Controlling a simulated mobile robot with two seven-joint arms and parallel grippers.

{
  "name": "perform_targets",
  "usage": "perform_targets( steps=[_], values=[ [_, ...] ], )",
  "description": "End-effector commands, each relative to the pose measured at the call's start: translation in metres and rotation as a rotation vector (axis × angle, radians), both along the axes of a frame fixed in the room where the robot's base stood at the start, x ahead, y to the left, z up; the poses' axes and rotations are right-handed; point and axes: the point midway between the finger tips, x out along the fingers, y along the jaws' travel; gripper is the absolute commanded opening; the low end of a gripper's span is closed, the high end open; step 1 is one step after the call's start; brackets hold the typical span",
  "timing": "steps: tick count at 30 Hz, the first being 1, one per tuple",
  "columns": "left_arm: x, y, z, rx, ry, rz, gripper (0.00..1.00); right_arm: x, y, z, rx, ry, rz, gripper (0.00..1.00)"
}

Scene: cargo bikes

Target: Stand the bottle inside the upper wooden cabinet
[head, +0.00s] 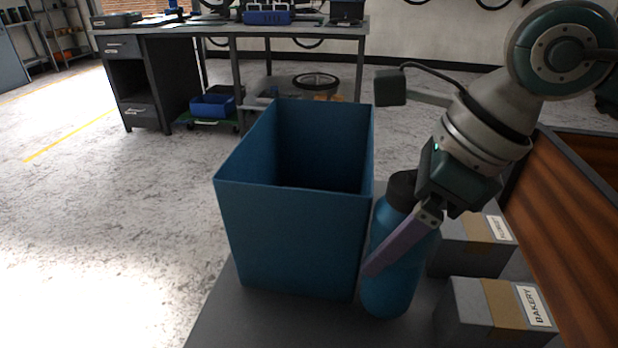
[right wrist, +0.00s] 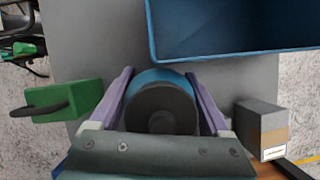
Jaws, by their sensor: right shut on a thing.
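The blue bottle (head: 391,285) with a black cap (head: 401,188) stands upright on a grey surface, just right of a blue open bin. My right gripper (head: 385,262) reaches down over it from the upper right, its purple fingers along the bottle's sides. In the right wrist view the bottle (right wrist: 160,80) sits between the two fingers (right wrist: 163,100), seen from above, and the gripper is shut on it. My left gripper is not in view. I cannot make out an upper wooden cabinet; a brown wood-grained panel (head: 571,225) with a dark frame stands at the right.
The blue bin (head: 290,240) is close beside the bottle. Two grey boxes, one labelled bakery (head: 490,315), the other behind it (head: 465,250), stand to the right. A green object (right wrist: 65,100) shows in the wrist view. A workbench (head: 290,30) stands behind; open floor lies left.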

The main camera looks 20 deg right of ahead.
Motion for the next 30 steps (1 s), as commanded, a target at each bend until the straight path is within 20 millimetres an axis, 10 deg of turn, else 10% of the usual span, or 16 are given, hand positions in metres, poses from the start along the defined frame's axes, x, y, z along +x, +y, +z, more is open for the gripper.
perform_targets(
  steps=[14, 15, 20, 30],
  values=[
    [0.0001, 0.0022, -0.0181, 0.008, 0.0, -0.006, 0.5, -0.0049, 0.0067, -0.0254, 0.0, 0.0, 0.003, 0.22],
    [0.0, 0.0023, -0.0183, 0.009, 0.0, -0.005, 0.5, -0.005, 0.0066, -0.0258, -0.001, 0.0, 0.003, 0.82],
    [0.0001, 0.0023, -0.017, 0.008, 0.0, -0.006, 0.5, -0.005, 0.0065, -0.0245, -0.001, 0.0, 0.003, 1.0],
    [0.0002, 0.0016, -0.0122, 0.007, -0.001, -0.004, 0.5, -0.0053, 0.0054, -0.0177, -0.002, 0.0, 0.003, 1.0]
  ],
)
